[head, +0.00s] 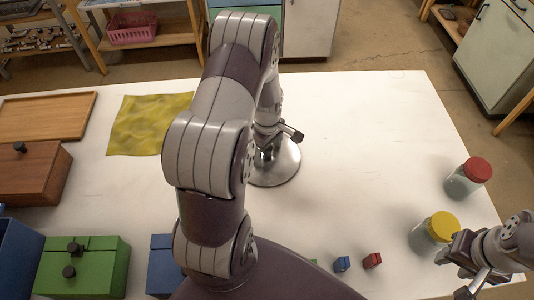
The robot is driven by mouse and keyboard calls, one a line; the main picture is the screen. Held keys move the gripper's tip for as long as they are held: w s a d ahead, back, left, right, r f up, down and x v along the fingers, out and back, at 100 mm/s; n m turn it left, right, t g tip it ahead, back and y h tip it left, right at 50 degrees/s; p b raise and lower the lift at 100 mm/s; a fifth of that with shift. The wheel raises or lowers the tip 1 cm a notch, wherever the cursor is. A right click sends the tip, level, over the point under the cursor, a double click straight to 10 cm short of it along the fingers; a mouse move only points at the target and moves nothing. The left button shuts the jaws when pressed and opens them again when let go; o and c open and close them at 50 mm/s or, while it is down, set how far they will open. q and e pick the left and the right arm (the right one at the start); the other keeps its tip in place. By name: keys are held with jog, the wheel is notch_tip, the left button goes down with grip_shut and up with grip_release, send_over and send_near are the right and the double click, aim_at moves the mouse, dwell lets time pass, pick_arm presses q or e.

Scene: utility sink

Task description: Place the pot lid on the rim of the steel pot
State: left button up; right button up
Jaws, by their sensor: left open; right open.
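The pot lid (277,172), a round shiny steel disc, lies at the middle of the white table, partly covered by my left arm. My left gripper (267,149) is over the lid, open, its fingers pointing down around the lid's middle. Whether they touch the lid or its knob I cannot tell. My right gripper (457,277) is open and empty at the lower right, near the yellow-lidded jar. The steel pot is not visible; my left arm hides part of the table.
A yellow-lidded jar (441,227) and a red-lidded jar (474,172) stand at right. Small blue (342,264) and red (373,260) blocks lie in front. A yellow cloth (140,125), wooden tray (45,117), brown box (30,172) and green box (85,268) occupy the left. The right-centre table (370,150) is clear.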

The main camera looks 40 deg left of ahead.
pick_arm(q)
jog(key=shift+s+d, duration=0.1)
jog(key=shift+s, duration=0.1)
grip_shut()
jog(key=shift+r, duration=0.25)
jog(key=r, duration=0.2)
jog(key=r+b, duration=0.1)
jog(key=shift+w+d+r, duration=0.15)
jog(key=shift+w+r, duration=0.05)
jog(key=shift+r, duration=0.2)
jog(key=s+d+r+b, duration=0.1)
jog(key=s+d+r, duration=0.1)
jog(key=d+r, duration=0.4)
jog(key=d, duration=0.5)
jog(key=shift+s+r, duration=0.15)
jog(key=shift+r, duration=0.25)
